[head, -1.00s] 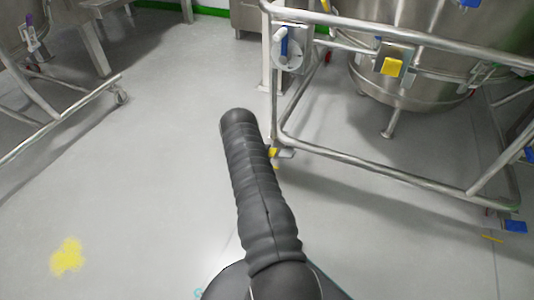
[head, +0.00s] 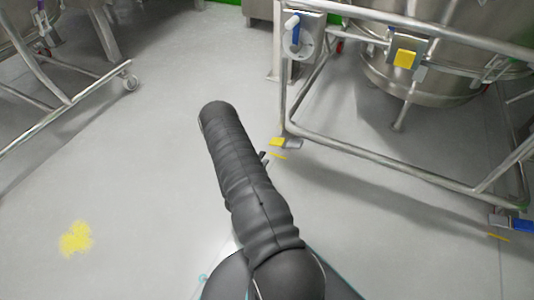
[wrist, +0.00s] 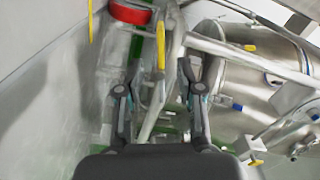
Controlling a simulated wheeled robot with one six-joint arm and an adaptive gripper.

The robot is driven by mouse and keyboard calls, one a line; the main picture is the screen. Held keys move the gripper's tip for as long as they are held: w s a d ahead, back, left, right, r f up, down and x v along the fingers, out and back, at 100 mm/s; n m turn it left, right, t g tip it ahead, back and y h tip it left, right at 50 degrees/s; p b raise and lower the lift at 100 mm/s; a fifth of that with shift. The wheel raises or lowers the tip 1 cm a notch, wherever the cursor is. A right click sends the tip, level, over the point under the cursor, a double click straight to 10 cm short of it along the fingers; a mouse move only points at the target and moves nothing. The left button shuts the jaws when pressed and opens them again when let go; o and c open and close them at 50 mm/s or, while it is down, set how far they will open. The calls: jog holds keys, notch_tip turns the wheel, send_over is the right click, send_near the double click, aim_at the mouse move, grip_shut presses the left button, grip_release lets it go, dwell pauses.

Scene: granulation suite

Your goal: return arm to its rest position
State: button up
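My arm (head: 240,180), in a dark ribbed sleeve, rises from the bottom middle of the head view and leans to the upper left over the floor. Small dark tips (head: 264,158) show at its right side, probably part of my gripper; the rest is hidden behind the arm. In the wrist view my gripper (wrist: 157,82) has its two fingers spread apart, with nothing held between them. The steel frame and vessel appear beyond the fingers there.
A tubular steel frame (head: 380,157) stands around a steel vessel (head: 425,80) at the right. A wheeled steel frame (head: 75,95) stands at the upper left. Grey floor (head: 130,190) between them is clear apart from a yellow patch (head: 76,239).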

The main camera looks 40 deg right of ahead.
jog(key=shift+s+a, duration=0.2)
jog(key=shift+a, duration=0.3)
